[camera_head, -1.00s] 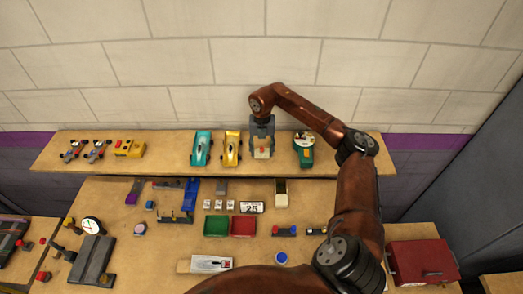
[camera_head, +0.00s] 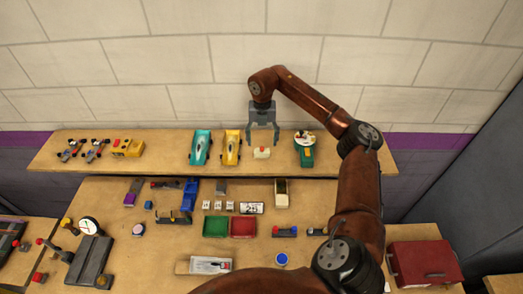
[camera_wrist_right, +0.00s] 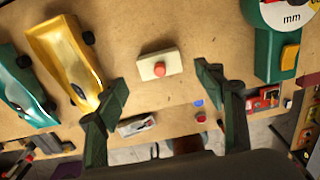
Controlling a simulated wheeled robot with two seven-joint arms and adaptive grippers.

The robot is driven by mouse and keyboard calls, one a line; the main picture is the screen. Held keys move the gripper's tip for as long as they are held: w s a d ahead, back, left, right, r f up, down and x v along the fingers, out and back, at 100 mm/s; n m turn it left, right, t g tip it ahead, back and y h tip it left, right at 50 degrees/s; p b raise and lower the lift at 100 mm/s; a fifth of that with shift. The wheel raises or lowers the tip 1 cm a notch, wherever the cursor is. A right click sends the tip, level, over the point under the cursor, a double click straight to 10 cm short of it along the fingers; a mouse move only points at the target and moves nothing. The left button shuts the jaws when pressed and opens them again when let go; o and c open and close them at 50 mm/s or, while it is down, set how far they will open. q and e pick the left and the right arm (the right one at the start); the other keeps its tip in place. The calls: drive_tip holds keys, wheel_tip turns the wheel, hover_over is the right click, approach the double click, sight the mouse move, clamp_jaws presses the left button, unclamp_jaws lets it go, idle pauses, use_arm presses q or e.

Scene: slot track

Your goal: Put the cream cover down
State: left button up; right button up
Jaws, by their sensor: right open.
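The cream cover (camera_head: 262,153) lies flat on the upper shelf, a small cream block with a red knob on top. It also shows in the right wrist view (camera_wrist_right: 160,65), with nothing touching it. My right gripper (camera_head: 263,140) is open and empty, just above and behind the cover. In the right wrist view its two fingers (camera_wrist_right: 165,95) are spread wide. My left gripper is not in view.
On the shelf (camera_head: 345,157), a yellow car (camera_head: 231,148) and a teal car (camera_head: 201,148) stand left of the cover. A green device with a round dial (camera_head: 306,149) stands to the right. Several small parts and trays fill the bench below.

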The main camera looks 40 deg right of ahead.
sight(262, 147)
wheel_tip(262, 147, up, 6)
drive_tip(key=b, duration=0.1)
drive_tip(key=shift+r, duration=0.25)
idle(0.4)
